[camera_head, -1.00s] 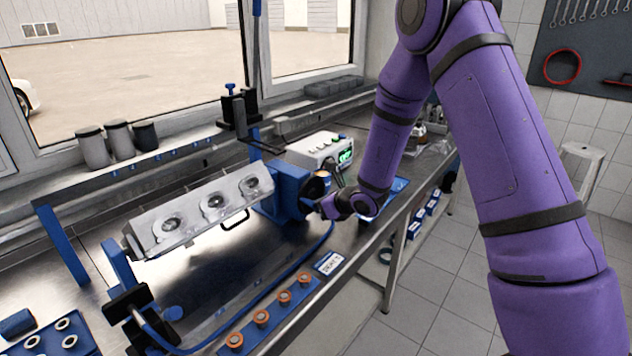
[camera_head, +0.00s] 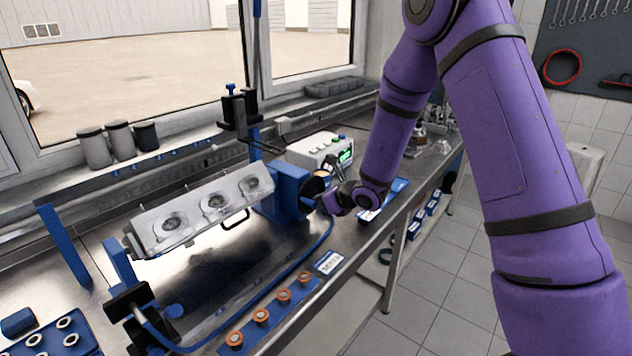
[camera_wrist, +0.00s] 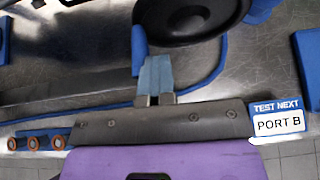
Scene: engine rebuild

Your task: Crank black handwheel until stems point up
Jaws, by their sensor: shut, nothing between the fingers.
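The grey cylinder head (camera_head: 205,212) lies tilted in the blue stand (camera_head: 285,190), its face with round chambers turned up toward the camera. Stems are not visible in either view. The black handwheel (camera_wrist: 190,18) shows at the top of the wrist view, cut off by the frame. A blue upright piece (camera_wrist: 139,40), perhaps its crank grip, stands at the wheel's left edge. My gripper (camera_wrist: 156,66) is shut and empty, its fingertips just below that piece; contact cannot be told. In the head view my gripper (camera_head: 326,203) is beside the stand's right end.
A blue strip with orange-ringed parts (camera_head: 262,316) lies along the bench's front edge. A "PORT B" label (camera_wrist: 279,122) is right of my gripper. A blue hose (camera_head: 300,262) curves across the bench. A white box with a green display (camera_head: 322,152) stands behind the stand.

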